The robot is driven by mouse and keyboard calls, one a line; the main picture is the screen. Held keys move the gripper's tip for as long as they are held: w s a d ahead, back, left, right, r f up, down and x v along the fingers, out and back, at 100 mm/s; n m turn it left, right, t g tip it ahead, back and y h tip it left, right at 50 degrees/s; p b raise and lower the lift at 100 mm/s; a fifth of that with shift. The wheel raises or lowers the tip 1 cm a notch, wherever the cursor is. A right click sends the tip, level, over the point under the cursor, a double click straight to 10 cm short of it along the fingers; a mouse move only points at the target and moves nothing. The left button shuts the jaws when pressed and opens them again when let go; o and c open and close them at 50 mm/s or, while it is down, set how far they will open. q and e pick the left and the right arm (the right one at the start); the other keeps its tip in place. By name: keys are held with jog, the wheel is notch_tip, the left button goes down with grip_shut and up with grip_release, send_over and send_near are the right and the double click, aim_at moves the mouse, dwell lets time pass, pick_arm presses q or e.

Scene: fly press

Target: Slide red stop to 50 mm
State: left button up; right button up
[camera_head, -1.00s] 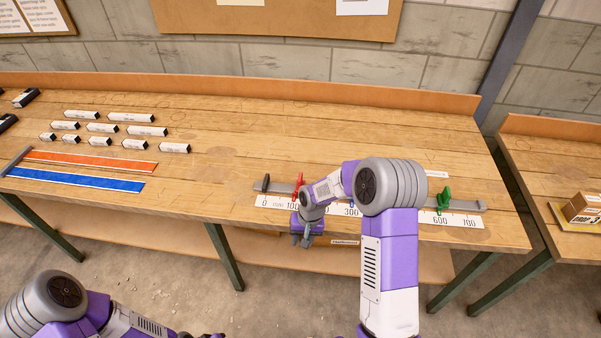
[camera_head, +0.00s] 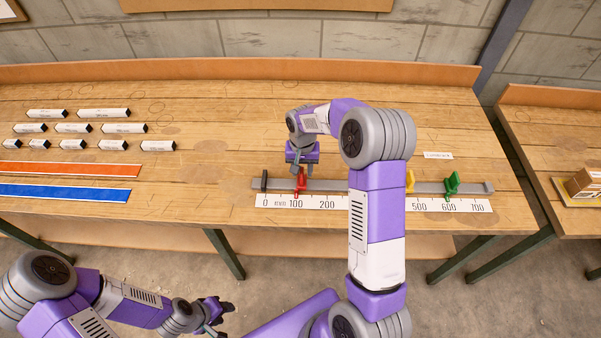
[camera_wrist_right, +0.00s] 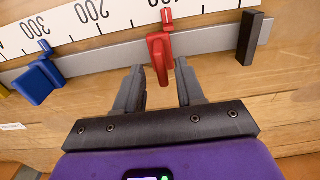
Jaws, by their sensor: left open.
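The red stop (camera_head: 301,181) sits on the grey rail (camera_head: 330,185), with its pointer near the 100 mark of the white scale (camera_head: 318,202). It also shows in the right wrist view (camera_wrist_right: 160,52). My right gripper (camera_head: 303,168) is behind the rail at the red stop. In the wrist view its two fingers (camera_wrist_right: 160,82) are apart, one on each side of the stop's near end, with visible gaps. My left gripper (camera_head: 218,310) is open and empty, low in front of the bench.
A black end block (camera_head: 264,181) stands near the 0 mark. A blue stop (camera_wrist_right: 37,83) is hidden in the head view. A yellow stop (camera_head: 410,181) and green stop (camera_head: 452,183) are farther right. Labelled blocks and orange and blue strips lie left.

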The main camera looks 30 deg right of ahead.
aim_at(302, 172)
jog(key=shift+w+f, duration=0.1)
jog(key=shift+f, duration=1.6)
jog(key=shift+c, duration=0.3)
grip_shut()
